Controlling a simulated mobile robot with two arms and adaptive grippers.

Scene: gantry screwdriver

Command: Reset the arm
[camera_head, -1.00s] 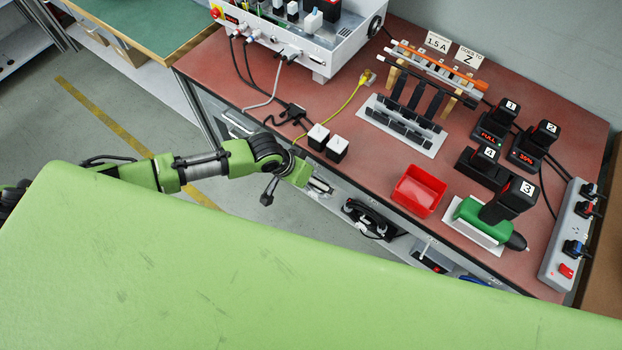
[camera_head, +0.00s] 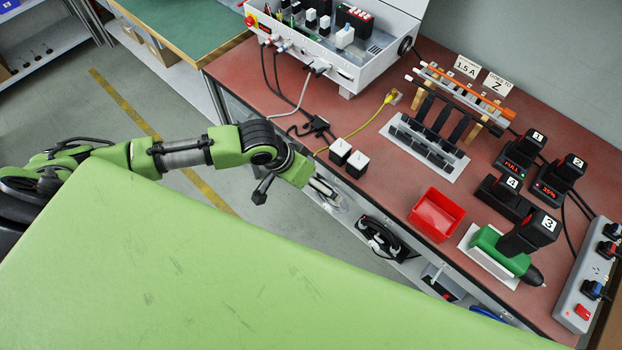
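My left arm comes in from the left in the head view, green with dark joints, and reaches to the front edge of the red-brown workbench (camera_head: 380,170). My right gripper is not in view. A large green surface of my own body fills the lower part of the view.
The floor at left is clear.

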